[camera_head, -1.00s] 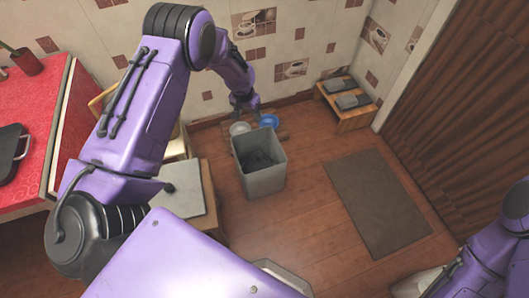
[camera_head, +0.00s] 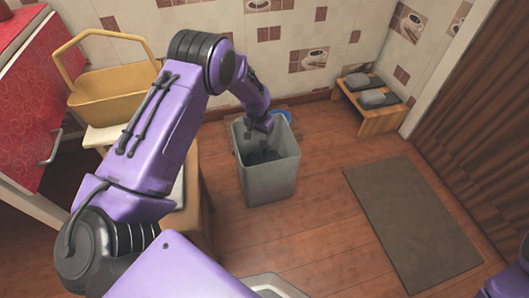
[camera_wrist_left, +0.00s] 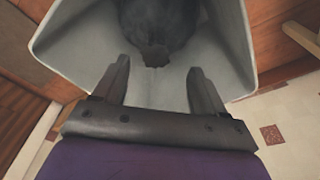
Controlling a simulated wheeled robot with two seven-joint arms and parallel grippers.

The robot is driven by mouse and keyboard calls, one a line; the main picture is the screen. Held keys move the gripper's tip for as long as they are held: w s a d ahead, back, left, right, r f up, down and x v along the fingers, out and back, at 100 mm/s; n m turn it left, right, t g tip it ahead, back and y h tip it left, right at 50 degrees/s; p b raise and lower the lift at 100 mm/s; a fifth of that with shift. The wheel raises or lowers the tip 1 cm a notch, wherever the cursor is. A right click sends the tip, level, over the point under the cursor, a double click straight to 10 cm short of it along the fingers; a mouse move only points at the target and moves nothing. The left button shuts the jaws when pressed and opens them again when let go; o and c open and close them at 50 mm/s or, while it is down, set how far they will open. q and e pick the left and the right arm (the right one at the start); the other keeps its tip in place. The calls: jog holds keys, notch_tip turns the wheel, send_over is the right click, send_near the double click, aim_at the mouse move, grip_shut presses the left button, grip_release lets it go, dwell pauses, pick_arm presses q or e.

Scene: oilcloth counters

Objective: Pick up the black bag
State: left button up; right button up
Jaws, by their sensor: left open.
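The black bag (camera_head: 262,156) lies inside a grey bin (camera_head: 270,184) on the wooden floor. In the left wrist view the dark bag (camera_wrist_left: 160,25) shows at the top, deep in the bin (camera_wrist_left: 70,50), with a knotted tip towards me. My left gripper (camera_head: 254,130) is over the bin's mouth, at its far side. In the left wrist view its two fingers (camera_wrist_left: 161,88) are apart with nothing between them, and the bag's tip is just beyond them. My right gripper is not in view; only a bit of that arm shows at the lower right.
A blue bowl (camera_head: 281,115) is on the floor behind the bin. A small wooden bench (camera_head: 378,122) with grey items stands by the wall. A brown mat (camera_head: 412,220) lies to the right. A yellow basket (camera_head: 105,95) and red counter (camera_head: 45,100) are at left.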

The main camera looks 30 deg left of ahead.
aim_at(264, 149)
pick_arm(q)
jog(key=f, duration=0.1)
jog(key=f+b, duration=0.1)
jog(key=f, duration=0.1)
jog(key=f+b, duration=0.1)
jog(key=f, duration=0.1)
jog(key=shift+w+f, duration=0.25)
jog(key=shift+w, duration=0.15)
jog(key=f+b, duration=0.1)
jog(key=f, duration=0.1)
jog(key=w+f+b, duration=0.1)
jog(key=f, duration=0.1)
jog(key=shift+d+f+b, duration=0.15)
jog(key=shift+f+b, duration=0.2)
jog(key=shift+f, duration=0.05)
jog(key=shift+r, duration=0.1)
jog(key=shift+w, duration=0.1)
grip_shut()
